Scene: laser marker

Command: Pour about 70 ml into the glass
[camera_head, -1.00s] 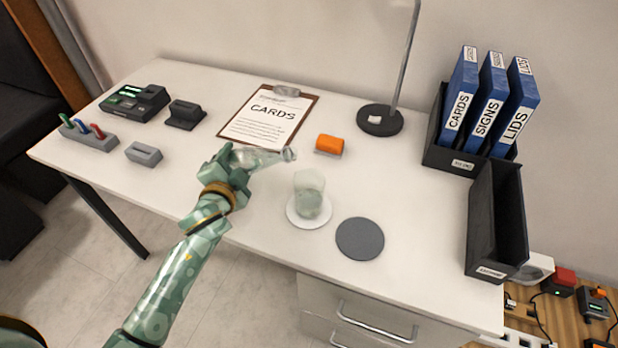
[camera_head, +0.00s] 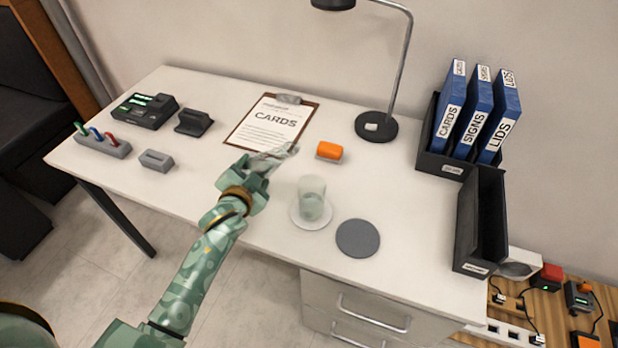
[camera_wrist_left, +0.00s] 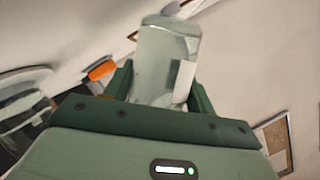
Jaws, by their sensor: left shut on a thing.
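The glass (camera_head: 312,197) stands upright on a white saucer (camera_head: 297,219) near the desk's front middle. It looks partly filled with pale liquid. My left gripper (camera_head: 258,168) is shut on a clear bottle (camera_head: 272,158), held above the desk to the left of the glass. The bottle lies tilted, its neck pointing right and a little up in the head view. In the left wrist view the bottle (camera_wrist_left: 165,62) sits between my green fingers, with pale content inside. No stream shows between bottle and glass. My right gripper is in neither view.
A grey round mat (camera_head: 358,238) lies right of the saucer. An orange block (camera_head: 329,150), a clipboard (camera_head: 272,122) and a lamp base (camera_head: 376,127) are behind. A black binder box (camera_head: 448,158) and an empty black holder (camera_head: 480,220) stand at the right.

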